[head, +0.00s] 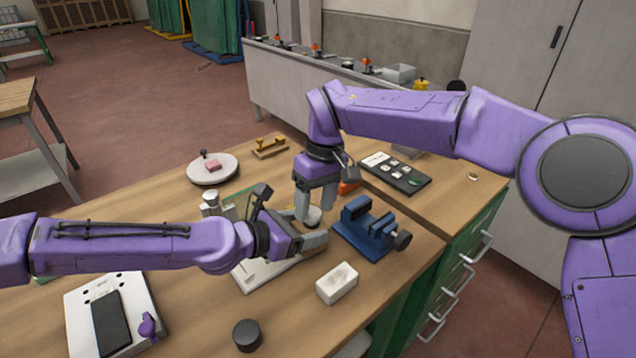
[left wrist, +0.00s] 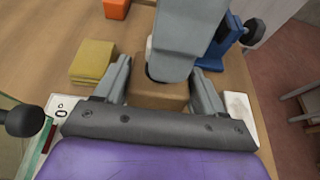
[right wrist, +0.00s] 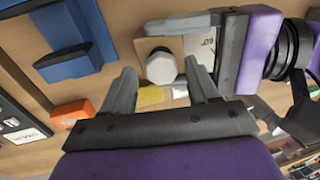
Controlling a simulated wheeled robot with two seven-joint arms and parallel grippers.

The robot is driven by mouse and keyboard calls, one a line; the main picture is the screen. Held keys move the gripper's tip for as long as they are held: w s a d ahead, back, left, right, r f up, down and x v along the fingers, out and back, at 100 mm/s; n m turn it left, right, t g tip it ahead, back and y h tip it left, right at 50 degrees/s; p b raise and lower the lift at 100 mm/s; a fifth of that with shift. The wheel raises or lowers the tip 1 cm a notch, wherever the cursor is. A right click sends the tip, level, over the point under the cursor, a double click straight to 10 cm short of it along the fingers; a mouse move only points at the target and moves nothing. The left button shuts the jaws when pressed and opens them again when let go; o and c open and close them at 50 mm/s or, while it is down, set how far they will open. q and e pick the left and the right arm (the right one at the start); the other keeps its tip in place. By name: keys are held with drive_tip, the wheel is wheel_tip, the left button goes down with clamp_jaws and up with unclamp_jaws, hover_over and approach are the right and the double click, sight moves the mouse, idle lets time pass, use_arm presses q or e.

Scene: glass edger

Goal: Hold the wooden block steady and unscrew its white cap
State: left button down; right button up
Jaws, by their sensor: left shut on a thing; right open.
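The wooden block (left wrist: 158,96) sits between the fingers of my left gripper (left wrist: 162,84), which is shut on its sides. In the head view my left gripper (head: 312,240) and the right arm hide most of the block. The white cap (right wrist: 161,66) is on the block's top face (right wrist: 147,44) in the right wrist view. My right gripper (right wrist: 160,72) is open, pointing down at the cap, with one finger on each side; I cannot tell if they touch it. In the head view my right gripper (head: 315,205) is above the block.
A blue vise (head: 366,230) stands close on the right. A white block (head: 337,283) and a black cylinder (head: 247,336) lie toward the front. An orange block (left wrist: 116,8) and a yellow pad stack (left wrist: 93,62) are nearby. A round white disc (head: 212,169) lies farther back.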

drive_tip(key=shift+a+f, duration=0.1)
drive_tip(key=shift+f, duration=0.65)
drive_tip(key=c, duration=1.1)
drive_tip(key=n, duration=1)
drive_tip(key=shift+r, duration=0.1)
drive_tip(key=o, duration=1.1)
drive_tip(key=shift+o, duration=0.4)
drive_tip(key=shift+a, duration=0.1)
